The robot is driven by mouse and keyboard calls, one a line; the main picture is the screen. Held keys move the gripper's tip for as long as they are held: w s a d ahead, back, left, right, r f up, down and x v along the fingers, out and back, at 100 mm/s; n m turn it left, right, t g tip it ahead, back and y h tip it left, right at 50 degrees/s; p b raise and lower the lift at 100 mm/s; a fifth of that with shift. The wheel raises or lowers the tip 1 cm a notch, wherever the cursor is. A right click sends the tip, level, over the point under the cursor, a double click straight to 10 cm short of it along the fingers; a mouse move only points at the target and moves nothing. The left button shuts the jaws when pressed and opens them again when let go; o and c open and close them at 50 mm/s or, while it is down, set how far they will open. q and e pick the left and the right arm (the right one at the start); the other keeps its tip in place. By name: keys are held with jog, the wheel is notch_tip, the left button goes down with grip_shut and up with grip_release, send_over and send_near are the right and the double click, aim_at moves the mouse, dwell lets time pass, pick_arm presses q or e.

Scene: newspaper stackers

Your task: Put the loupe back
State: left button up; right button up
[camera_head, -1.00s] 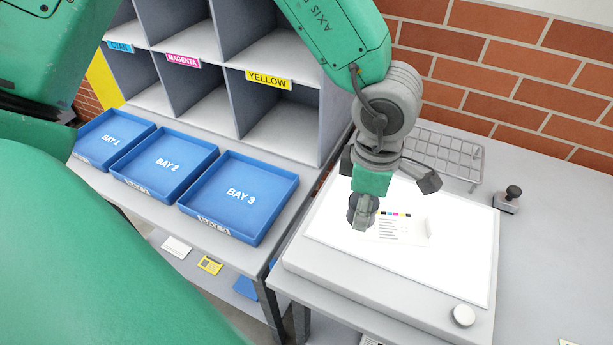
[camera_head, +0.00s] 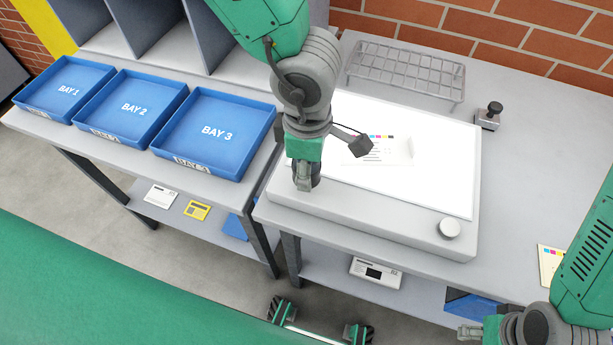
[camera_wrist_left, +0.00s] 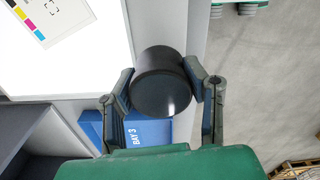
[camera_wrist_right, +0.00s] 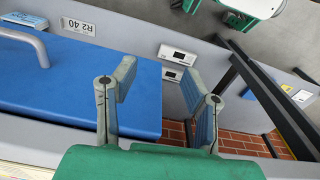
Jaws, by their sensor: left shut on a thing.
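The loupe (camera_wrist_left: 162,82) is a black cylinder. My left gripper (camera_wrist_left: 163,98) is shut on its sides. In the head view my left gripper (camera_head: 305,180) hangs over the left front edge of the light table (camera_head: 345,212), and the loupe there is largely hidden by the fingers. The light table has a bright white panel with a printed sheet (camera_head: 395,152) on it. My right gripper (camera_head: 475,332) is low at the bottom right of the head view. In the right wrist view (camera_wrist_right: 160,90) its fingers are apart with nothing between them.
Blue trays BAY 1 (camera_head: 66,90), BAY 2 (camera_head: 132,107) and BAY 3 (camera_head: 217,132) stand left of the light table. A wire rack (camera_head: 405,75) and a black-knobbed stamp (camera_head: 489,116) are at the back. The table right of the light table is largely clear.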

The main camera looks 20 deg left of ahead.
pick_arm(q)
notch_tip(320, 180, down, 3)
jog(key=shift+s+a+f, duration=0.1)
jog(key=shift+a+f, duration=0.05)
jog(key=shift+f, duration=0.15)
jog(key=o, duration=1.3)
